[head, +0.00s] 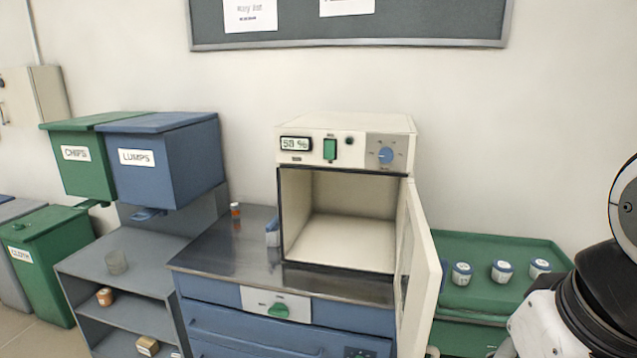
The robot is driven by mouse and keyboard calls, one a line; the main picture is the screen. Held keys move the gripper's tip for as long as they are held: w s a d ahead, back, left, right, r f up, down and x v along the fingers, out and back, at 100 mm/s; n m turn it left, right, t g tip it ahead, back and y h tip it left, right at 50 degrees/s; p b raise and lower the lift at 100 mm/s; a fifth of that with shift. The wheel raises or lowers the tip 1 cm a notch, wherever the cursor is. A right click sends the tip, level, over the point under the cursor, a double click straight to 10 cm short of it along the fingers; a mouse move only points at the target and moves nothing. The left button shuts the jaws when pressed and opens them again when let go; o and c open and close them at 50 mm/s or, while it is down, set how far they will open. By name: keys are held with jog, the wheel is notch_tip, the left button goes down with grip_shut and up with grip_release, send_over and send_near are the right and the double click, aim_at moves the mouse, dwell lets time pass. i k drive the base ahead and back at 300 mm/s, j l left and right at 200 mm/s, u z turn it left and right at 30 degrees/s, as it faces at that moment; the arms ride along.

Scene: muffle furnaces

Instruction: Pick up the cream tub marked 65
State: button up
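Three show clearly: a left tub (461,274), a middle tub (502,271) and a right tub (539,268). Something pale and blue beside the open door may be another, partly hidden. Their marks are too small to read, so I cannot tell which is 65. My arm shows at the right edge, in front of the tray's right end. My gripper is not in view.
The furnace (345,137) stands on a metal-topped blue cabinet, its chamber empty and its door (420,265) swung open toward the tray's left end. A small orange bottle (235,213) stands on the metal top. Grey shelves (90,262) with a beaker and labelled bins are at left.

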aim_at(539, 265)
jog(key=l+u, duration=0.4)
jog(key=l, duration=0.5)
jog(key=k+l+u, duration=0.15)
jog(key=k+l, duration=0.2)
jog(key=k, duration=0.35)
jog(key=z, duration=1.3)
jog(key=i+j+z, duration=0.1)
jog(key=z, duration=0.25)
jog(key=j+z, duration=0.15)
jog(key=z, duration=0.2)
jog(key=i+j+z, duration=0.2)
jog(key=j, duration=0.35)
jog(key=j+z, duration=0.25)
jog(key=j, duration=0.25)
jog(key=i+j+z, duration=0.2)
jog(key=j, duration=0.95)
jog(key=k, duration=0.05)
